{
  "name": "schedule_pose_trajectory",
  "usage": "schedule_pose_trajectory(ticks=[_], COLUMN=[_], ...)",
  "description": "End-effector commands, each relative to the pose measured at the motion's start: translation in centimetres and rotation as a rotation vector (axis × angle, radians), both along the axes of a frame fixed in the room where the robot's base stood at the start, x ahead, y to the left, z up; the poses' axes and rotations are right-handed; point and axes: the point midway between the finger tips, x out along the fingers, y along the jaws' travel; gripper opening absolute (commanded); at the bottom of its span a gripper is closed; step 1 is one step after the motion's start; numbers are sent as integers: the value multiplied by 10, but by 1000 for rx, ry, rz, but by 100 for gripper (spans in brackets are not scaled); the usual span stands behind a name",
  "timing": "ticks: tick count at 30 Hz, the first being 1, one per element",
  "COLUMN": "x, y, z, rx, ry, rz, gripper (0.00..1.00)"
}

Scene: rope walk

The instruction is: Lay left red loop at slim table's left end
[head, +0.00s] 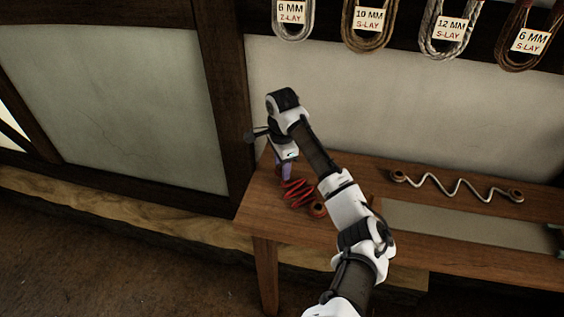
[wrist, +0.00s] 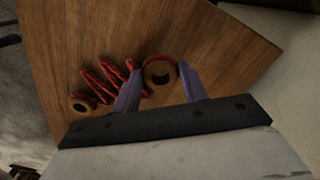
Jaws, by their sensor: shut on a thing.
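My gripper (head: 285,172) points down over the left end of the slim wooden table (head: 252,210). In the wrist view my gripper (wrist: 160,74) has its two purple fingers on either side of the left red loop (wrist: 159,64), a ring with a dark centre, and is shut on it. In the head view this loop is hidden by the gripper. A red zigzag cord (head: 298,190) runs from it to the other red loop (head: 317,210), which lies on the table to the right and nearer. I cannot tell whether the held loop touches the wood.
A pale zigzag cord (head: 455,187) with a ring at each end lies farther right on the table. A grey panel (head: 460,230) is in the tabletop. Labelled rope coils (head: 368,25) hang on the wall above. Bare wood shows at the table's left end.

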Motion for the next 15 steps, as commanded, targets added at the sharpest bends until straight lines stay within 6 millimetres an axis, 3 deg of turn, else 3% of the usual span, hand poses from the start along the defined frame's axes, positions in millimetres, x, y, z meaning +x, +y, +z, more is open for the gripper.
schedule_pose_trajectory(ticks=[15], x=[0], y=[0], z=[-16], rx=[0], ry=[0], rz=[0], gripper=[30])
